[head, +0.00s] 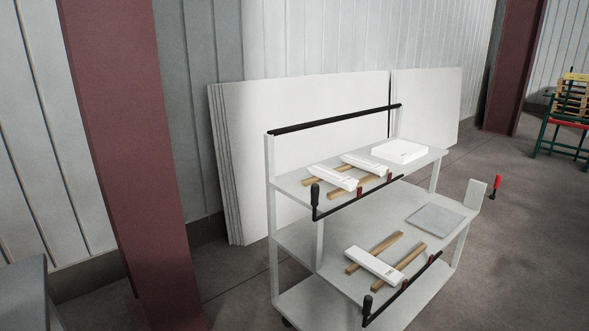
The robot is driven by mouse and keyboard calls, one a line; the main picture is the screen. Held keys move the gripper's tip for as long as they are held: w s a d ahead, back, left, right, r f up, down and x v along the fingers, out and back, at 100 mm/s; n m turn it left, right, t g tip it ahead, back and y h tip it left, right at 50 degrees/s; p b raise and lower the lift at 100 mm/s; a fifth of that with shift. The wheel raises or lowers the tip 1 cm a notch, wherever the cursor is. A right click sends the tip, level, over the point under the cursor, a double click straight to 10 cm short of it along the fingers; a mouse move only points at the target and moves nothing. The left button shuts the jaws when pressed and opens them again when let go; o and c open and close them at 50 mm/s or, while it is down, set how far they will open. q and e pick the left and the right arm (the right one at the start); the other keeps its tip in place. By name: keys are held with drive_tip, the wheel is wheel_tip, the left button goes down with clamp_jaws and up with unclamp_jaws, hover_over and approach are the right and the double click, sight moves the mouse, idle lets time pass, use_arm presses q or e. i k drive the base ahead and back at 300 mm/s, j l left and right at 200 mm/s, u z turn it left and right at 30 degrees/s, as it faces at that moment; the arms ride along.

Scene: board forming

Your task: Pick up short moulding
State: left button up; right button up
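Several white moulding pieces lie on a grey cart (300,238). On its top shelf, one white piece (332,177) lies across two wooden strips (343,189), with a second white piece (365,164) beside it to the right. On the lower shelf, a single white piece (374,264) lies across two more wooden strips (411,257). I cannot tell from this view which piece is the short moulding. Neither of my grippers is in view.
A white block (400,151) sits at the top shelf's right, and a grey square plate (435,218) on the lower shelf. Black clamp bars (357,195) run along the shelf fronts. A dark red column (130,150) stands left.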

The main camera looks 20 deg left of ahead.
sight(346, 183)
drive_tip(key=i+j+u, duration=0.15)
drive_tip(key=i+u, duration=0.15)
drive_tip(key=i, duration=0.15)
drive_tip(key=i+u, duration=0.35)
drive_tip(key=i, duration=0.15)
